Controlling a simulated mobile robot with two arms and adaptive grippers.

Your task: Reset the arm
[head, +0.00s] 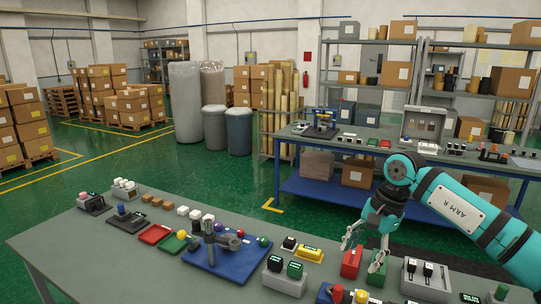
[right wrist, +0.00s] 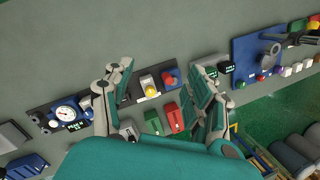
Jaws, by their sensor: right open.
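My right arm (head: 465,208), teal and marked "ARM R", reaches in from the right in the head view. My right gripper (head: 362,254) points down with its fingers spread, over the far edge of the near table by a red box (head: 351,265) and a green box (head: 374,278). In the right wrist view, my right gripper (right wrist: 160,68) is open. The red box (right wrist: 174,118) and green box (right wrist: 153,122) show between its fingers, with nothing gripped. Whether the fingers touch the boxes cannot be told. My left gripper is not in view.
The near grey table (head: 110,255) holds a blue board (head: 226,262) with a grey valve-like part, a red tray (head: 155,234), a yellow box (head: 309,253) and several switch boxes. A second workbench (head: 400,152) stands behind. The table's left front is clear.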

